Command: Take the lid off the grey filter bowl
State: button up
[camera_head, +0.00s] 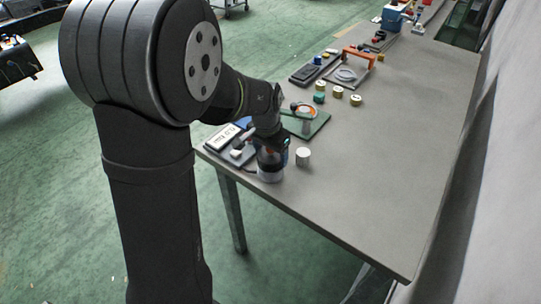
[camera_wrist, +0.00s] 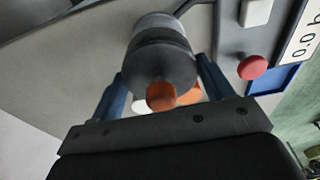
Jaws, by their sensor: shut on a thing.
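The grey filter bowl (camera_head: 270,174) stands near the table's near left corner, under my gripper (camera_head: 272,147). Its dark round lid (camera_wrist: 162,62) with an orange knob (camera_wrist: 160,96) shows in the wrist view, with the grey bowl (camera_wrist: 160,24) just beyond it. The two blue fingers of my gripper (camera_wrist: 160,76) are on opposite sides of the dark lid, shut on it. The lid lies very close over the bowl; I cannot tell whether there is a gap between them. In the head view, my gripper hides much of the lid.
A scale with a display (camera_head: 222,138) is close on the left. A white cylinder (camera_head: 303,157) stands just right of the bowl. A green board (camera_head: 318,122) and several small pots are behind. The table's right side (camera_head: 400,170) is clear.

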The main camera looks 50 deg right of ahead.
jog(key=r, duration=0.3)
jog(key=shift+s+r, duration=0.15)
jog(key=shift+s, duration=0.15)
jog(key=s+a+r, duration=0.2)
jog(key=s+r, duration=0.4)
jog(key=s, duration=0.5)
jog(key=s+a+f, duration=0.2)
jog(key=s+f, duration=0.1)
jog(key=s, duration=0.7)
jog(key=w+d+f, duration=0.1)
jog(key=w+f, duration=0.1)
jog(key=w, duration=0.1)
jog(key=w+d+f, duration=0.1)
jog(key=w+f, duration=0.1)
jog(key=w, duration=0.1)
jog(key=w+d+f, duration=0.2)
jog(key=w+f, duration=0.1)
jog(key=w, duration=0.1)
jog(key=shift+f, duration=2.05)
jog(key=shift+f, duration=0.1)
jog(key=o, duration=1)
